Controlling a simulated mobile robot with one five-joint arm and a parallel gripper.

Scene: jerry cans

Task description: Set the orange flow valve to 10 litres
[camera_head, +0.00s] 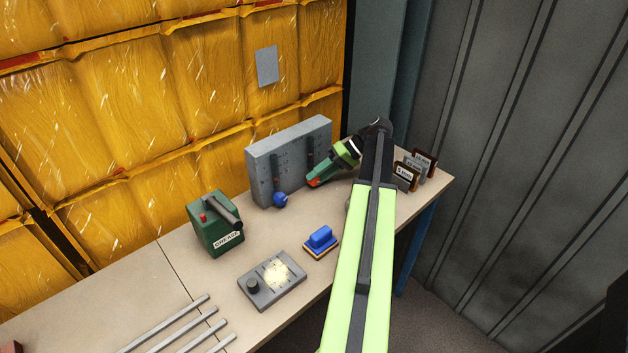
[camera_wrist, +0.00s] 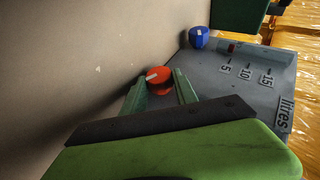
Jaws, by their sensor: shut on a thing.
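The orange valve knob (camera_wrist: 158,80) sits low on the front of a grey panel (camera_wrist: 250,85). Its white pointer mark shows toward the left of the wrist view. My gripper (camera_wrist: 159,88) is shut on the knob, with one green finger on each side. In the head view my gripper (camera_head: 316,178) reaches to the panel's right half, and only a bit of orange (camera_head: 314,183) shows there. The panel carries labels 5, 10, 15 and "litres". A red marker (camera_wrist: 231,47) sits in the slot near the blue knob. The orange valve's own slot is mostly hidden in the wrist view.
A blue knob (camera_head: 280,200) is on the panel's left half. A green "GREASE" can (camera_head: 214,226), a grey box with a dial (camera_head: 272,280) and a blue-topped brush or block (camera_head: 320,240) stand on the bench. Small label cards (camera_head: 406,176) stand at right; metal rods (camera_head: 180,328) lie front left.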

